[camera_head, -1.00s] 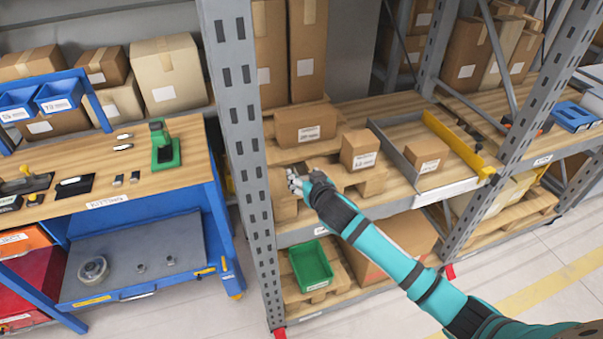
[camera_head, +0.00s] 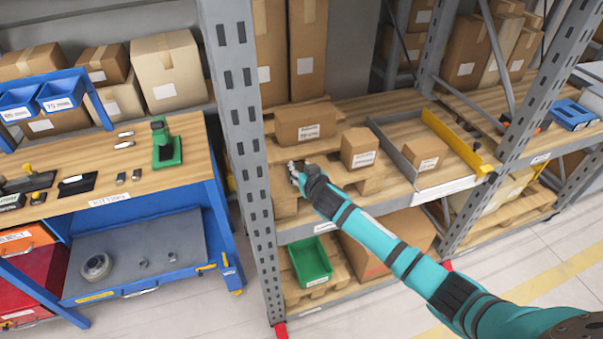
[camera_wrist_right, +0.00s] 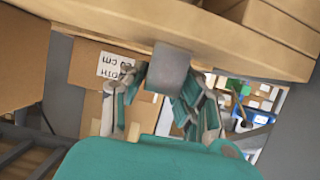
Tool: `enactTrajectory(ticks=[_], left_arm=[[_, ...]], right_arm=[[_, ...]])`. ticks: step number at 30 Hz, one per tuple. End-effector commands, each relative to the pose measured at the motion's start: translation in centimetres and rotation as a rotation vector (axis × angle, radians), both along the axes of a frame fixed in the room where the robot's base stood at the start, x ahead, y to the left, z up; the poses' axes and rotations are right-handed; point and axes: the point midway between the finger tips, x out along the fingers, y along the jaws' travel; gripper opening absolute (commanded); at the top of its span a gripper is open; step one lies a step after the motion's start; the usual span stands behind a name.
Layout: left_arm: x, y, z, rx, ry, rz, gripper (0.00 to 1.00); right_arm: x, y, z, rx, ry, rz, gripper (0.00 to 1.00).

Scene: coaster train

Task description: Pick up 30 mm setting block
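My right gripper (camera_head: 295,172) is at the left end of the middle rack shelf, by the front of a wooden pallet (camera_head: 345,177). In the right wrist view a plain grey block (camera_wrist_right: 170,70) lies between the two fingers of the right gripper (camera_wrist_right: 164,76). It looks like the setting block, but no size mark can be read. The fingers are close to its sides; whether they press on it cannot be told. The block cannot be made out in the head view. My left gripper is not in view.
A labelled carton (camera_head: 305,124) and a smaller carton (camera_head: 359,148) stand close behind and right of the gripper. A rack upright (camera_head: 243,150) is just left. A green bin (camera_head: 311,262) sits below. The kitting table (camera_head: 105,205) is at the left.

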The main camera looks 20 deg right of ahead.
Motion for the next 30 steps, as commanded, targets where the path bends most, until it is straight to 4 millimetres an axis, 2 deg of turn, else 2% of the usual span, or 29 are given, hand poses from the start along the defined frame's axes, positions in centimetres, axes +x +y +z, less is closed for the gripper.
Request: enactTrajectory(ticks=[1, 5, 6, 20, 26, 29, 30], left_arm=[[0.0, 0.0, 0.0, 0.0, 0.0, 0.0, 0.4], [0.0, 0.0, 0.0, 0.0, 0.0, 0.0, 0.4], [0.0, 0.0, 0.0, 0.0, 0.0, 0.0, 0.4], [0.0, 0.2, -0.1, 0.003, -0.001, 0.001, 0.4], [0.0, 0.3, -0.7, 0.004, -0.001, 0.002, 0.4], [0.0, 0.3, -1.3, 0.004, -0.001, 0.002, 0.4], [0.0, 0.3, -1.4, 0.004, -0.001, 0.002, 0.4]], right_arm=[[0.0, 0.0, 0.0, 0.0, 0.0, 0.0, 0.18], [0.0, 0.0, 0.0, 0.0, 0.0, 0.0, 0.01], [0.0, 0.0, 0.0, 0.0, 0.0, 0.0, 0.0], [0.1, 0.0, 0.4, 0.001, -0.005, 0.001, 0.0], [0.1, 0.0, 2.0, 0.002, -0.007, 0.001, 0.0], [0.1, 0.0, 3.5, 0.002, -0.01, 0.001, 0.0], [-0.4, -0.2, 3.6, 0.001, -0.004, 0.001, 0.0]])
